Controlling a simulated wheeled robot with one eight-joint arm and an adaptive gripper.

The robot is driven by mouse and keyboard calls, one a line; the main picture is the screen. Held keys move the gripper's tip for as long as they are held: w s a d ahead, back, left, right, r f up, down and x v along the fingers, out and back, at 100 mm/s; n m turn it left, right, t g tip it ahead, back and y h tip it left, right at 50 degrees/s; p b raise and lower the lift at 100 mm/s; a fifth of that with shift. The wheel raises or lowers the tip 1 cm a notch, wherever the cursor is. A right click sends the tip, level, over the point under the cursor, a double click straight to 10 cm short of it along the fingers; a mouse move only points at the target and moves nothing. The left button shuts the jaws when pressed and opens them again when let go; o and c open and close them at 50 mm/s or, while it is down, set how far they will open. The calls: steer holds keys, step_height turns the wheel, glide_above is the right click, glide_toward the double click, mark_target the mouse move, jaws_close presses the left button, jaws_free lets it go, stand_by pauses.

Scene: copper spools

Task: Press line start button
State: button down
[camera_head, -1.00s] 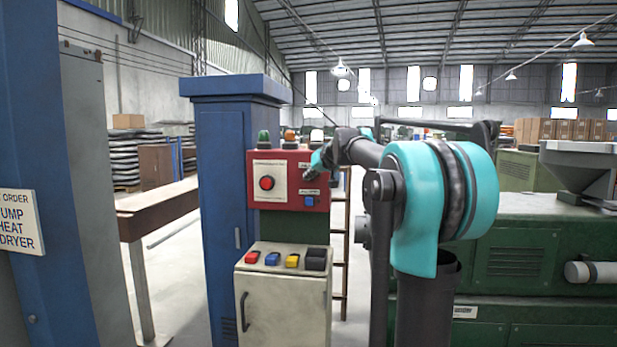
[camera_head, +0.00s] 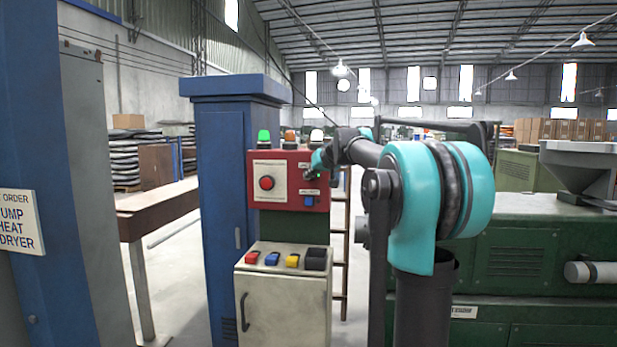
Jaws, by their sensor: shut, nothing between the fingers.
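The red control panel (camera_head: 290,158) stands in front of a blue cabinet. A large round red button (camera_head: 267,183) sits on a pale plate at its left, and a small blue control (camera_head: 309,201) sits at its lower right. No button on it can be read as line start. My gripper (camera_head: 308,180) is shut and empty at the panel's upper right, its tips at or very close to the panel face. It hides whatever is behind it, and I cannot tell whether it touches. A green lamp (camera_head: 264,137) on top of the panel is lit.
An orange lamp (camera_head: 290,137) and a white lamp (camera_head: 316,136) stand beside the green one. Below is a pale cabinet (camera_head: 283,300) with several coloured buttons. The blue cabinet (camera_head: 222,170) is behind on the left. Green machinery (camera_head: 530,260) fills the right.

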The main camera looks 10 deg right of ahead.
steer(key=shift+s+a, duration=0.25)
steer(key=shift+s, duration=0.55)
steer(key=s, duration=0.1)
steer(key=s+a, duration=0.1)
steer(key=s, duration=0.2)
steer(key=shift+s+a, duration=0.25)
steer(key=shift+s, duration=0.1)
steer(key=shift+f, duration=0.1)
stand_by(0.3)
steer(key=s+f+g+h, duration=0.1)
steer(key=s+f, duration=0.5)
steer(key=f, duration=0.3)
steer(key=s+f+g, duration=0.2)
steer(key=s+f, duration=0.4)
steer(key=f, duration=0.3)
steer(key=s+f+g+h, duration=0.1)
steer(key=s+f, duration=0.5)
steer(key=f, duration=0.3)
steer(key=s+d+f+m+g+h, duration=0.1)
steer(key=s+d+f+g+h, duration=0.1)
steer(key=s+f, duration=1.7)
steer(key=shift+s+d+g, duration=0.7)
steer(key=shift+s+d, duration=0.35)
steer(key=shift+s, duration=0.2)
